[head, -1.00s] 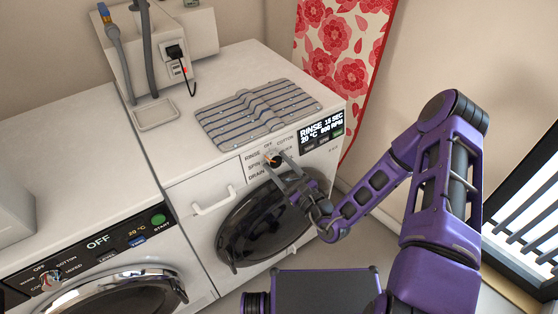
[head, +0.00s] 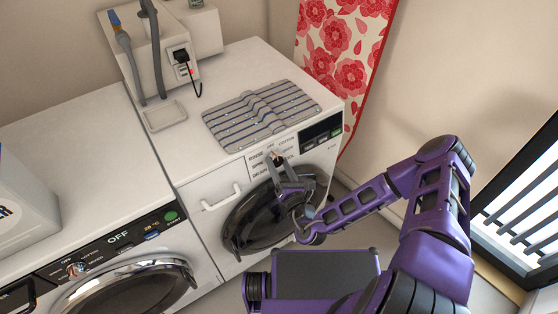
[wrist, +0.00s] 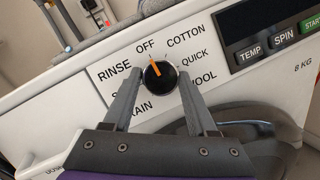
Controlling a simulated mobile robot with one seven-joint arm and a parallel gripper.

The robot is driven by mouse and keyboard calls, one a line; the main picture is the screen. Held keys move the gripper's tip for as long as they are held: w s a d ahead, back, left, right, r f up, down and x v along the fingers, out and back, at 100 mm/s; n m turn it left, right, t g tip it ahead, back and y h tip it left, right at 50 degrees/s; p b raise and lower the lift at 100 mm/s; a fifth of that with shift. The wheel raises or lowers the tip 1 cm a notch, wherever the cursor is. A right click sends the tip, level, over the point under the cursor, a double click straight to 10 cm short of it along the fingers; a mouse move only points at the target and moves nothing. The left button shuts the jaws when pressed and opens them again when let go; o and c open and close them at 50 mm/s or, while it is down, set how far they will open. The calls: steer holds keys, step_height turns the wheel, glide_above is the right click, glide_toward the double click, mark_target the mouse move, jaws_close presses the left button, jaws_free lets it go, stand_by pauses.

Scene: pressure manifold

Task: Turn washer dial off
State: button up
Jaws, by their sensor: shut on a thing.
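The washer dial (wrist: 160,78) is a round black knob with an orange pointer on the right machine's white front panel. In the wrist view the pointer aims up and left at the OFF label (wrist: 145,47), between RINSE and COTTON. My gripper (wrist: 160,73) has one finger on each side of the dial and is shut on it. In the head view my gripper (head: 277,160) is at the panel of the right washer (head: 240,190), above its dark round door. The display (head: 320,129) of that washer is dark, with no text.
A folded striped cloth (head: 262,112) lies on the right washer. A second machine (head: 80,150) at left has its own dial (head: 75,268) and shows OFF. A red floral board (head: 340,60) stands behind. A white handle (head: 222,198) sticks out left of the door.

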steer(key=shift+m, duration=0.4)
steer(key=o, duration=1.4)
steer(key=shift+c, duration=0.2)
steer(key=v, duration=1.7)
steer(key=shift+s, duration=0.2)
